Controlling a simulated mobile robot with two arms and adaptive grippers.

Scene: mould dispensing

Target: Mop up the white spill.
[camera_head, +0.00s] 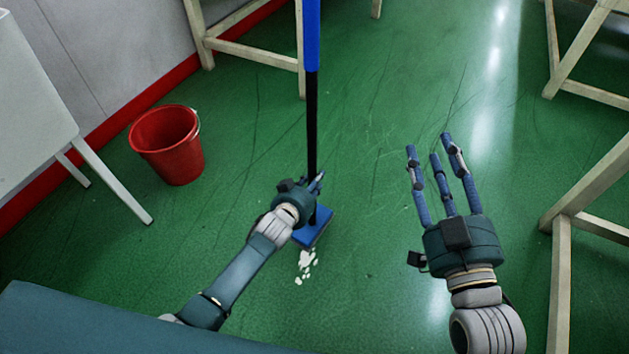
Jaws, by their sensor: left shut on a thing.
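The mop stands upright with a blue and black pole (311,110) and a flat blue head (315,228) on the green floor. My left gripper (309,187) is shut on the lower black part of the pole, just above the head. The white spill (306,262) lies on the floor in several small patches, right in front of the mop head's near edge. The head may cover part of it. My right gripper (435,165) is open and empty, with fingers spread, to the right of the mop above the floor.
A red bucket (170,148) stands on the floor at the left, near the wall with red skirting. A white table (38,100) is at the left edge. Wooden table legs (562,230) stand at the right, others (255,52) at the back. The floor between is clear.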

